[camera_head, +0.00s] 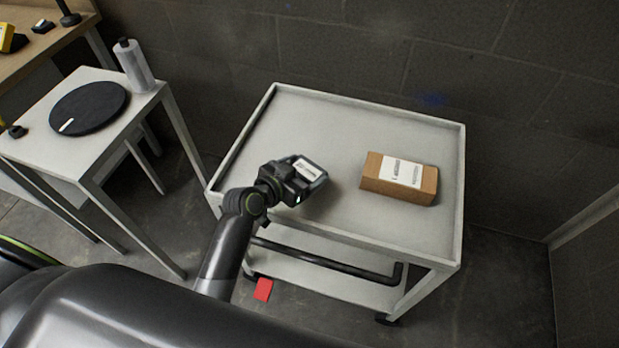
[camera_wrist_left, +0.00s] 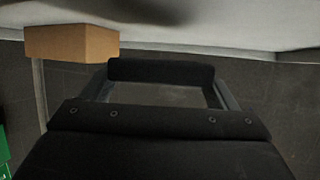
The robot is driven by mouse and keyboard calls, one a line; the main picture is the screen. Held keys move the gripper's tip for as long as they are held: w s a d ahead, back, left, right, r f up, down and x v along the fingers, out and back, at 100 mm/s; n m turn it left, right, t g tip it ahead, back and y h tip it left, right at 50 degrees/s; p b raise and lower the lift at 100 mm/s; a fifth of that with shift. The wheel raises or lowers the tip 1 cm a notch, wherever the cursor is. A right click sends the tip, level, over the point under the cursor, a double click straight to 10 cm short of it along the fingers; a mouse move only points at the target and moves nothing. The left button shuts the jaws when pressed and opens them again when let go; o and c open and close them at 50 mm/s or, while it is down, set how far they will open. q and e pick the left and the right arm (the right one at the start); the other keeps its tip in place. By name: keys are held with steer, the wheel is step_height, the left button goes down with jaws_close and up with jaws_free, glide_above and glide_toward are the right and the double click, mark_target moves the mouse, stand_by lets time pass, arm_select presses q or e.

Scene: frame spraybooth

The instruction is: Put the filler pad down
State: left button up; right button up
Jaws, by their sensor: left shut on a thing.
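My left gripper (camera_head: 303,180) is over the front left part of the grey cart's top tray (camera_head: 330,118). It is shut on a small dark block with a white label (camera_head: 307,169), which I take to be the filler pad. In the left wrist view a black padded bar (camera_wrist_left: 160,70) spans the fingertips. The fingers hide part of the block. I cannot tell whether it touches the tray. My right gripper is not in view.
A cardboard box (camera_head: 400,178) with a white label lies on the tray, right of the gripper; it also shows in the left wrist view (camera_wrist_left: 70,43). The tray has a raised rim and bare room behind. A side table (camera_head: 60,150) holds a black disc (camera_head: 88,107) and bottle (camera_head: 135,66).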

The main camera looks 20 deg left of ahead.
arm_select(q)
steer(key=shift+f, duration=0.45)
steer(key=shift+f+b, duration=0.3)
steer(key=shift+f, duration=1.3)
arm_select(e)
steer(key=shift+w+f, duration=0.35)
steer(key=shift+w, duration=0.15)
arm_select(q)
steer(key=shift+f, duration=0.1)
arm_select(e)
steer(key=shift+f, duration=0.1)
arm_select(q)
steer(key=o, duration=0.5)
steer(key=shift+f, duration=0.1)
steer(key=o, duration=0.4)
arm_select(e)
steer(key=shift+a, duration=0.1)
arm_select(q)
steer(key=shift+s+r, duration=0.1)
steer(key=shift+r, duration=0.2)
steer(key=v, duration=1.1)
steer(key=shift+s+a, duration=0.25)
steer(key=shift+s, duration=0.15)
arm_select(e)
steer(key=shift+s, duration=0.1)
